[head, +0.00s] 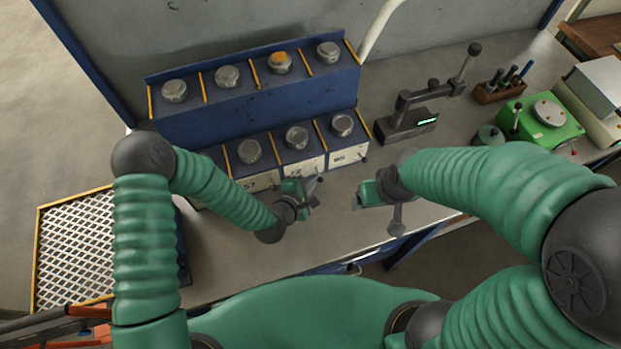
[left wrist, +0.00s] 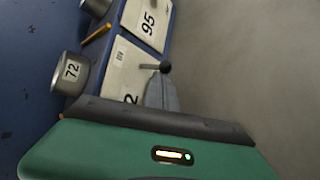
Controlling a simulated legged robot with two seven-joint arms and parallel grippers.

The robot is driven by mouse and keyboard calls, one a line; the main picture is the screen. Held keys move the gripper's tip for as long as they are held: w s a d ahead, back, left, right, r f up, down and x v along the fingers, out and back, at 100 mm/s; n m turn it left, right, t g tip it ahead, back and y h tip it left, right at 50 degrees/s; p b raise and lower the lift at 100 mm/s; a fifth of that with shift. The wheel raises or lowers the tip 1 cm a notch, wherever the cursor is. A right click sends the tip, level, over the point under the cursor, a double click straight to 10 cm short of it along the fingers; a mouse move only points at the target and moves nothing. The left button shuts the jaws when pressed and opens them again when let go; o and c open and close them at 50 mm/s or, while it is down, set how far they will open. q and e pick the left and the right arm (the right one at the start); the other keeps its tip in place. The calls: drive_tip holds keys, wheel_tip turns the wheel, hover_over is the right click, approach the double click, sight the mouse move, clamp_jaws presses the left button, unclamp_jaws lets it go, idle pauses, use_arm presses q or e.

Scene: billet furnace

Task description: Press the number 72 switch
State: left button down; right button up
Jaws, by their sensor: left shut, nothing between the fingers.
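A small black ball-ended lever (left wrist: 165,67) sticks out from this plate. My left gripper (head: 315,187) is shut and empty, just in front of the plate. Its grey fingertips (left wrist: 161,92) are close to the ball; I cannot tell whether they touch. My right gripper (head: 358,202) hangs apart to the right.
The neighbouring plate (left wrist: 145,24) reads 95. A blue upper row (head: 265,102) with several caps, one orange-topped (head: 280,62), stands behind. The grey bench front (head: 335,235) is clear.

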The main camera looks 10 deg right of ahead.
sight(318, 174)
use_arm(q)
wheel_tip(318, 174, up, 2)
drive_tip(key=n+g+p, duration=0.1)
drive_tip(key=g+p, duration=0.1)
drive_tip(key=p, duration=0.1)
drive_tip(key=shift+g, duration=0.4)
drive_tip(key=shift+r+n+g+p, duration=0.1)
drive_tip(key=shift+n+g+p, duration=0.2)
drive_tip(key=shift+p, duration=0.1)
drive_tip(key=shift+f+g, duration=0.2)
drive_tip(key=shift+g, duration=0.1)
drive_tip(key=shift+r+p, duration=0.6)
drive_tip(key=shift+r, duration=0.2)
drive_tip(key=shift+r, duration=0.1)
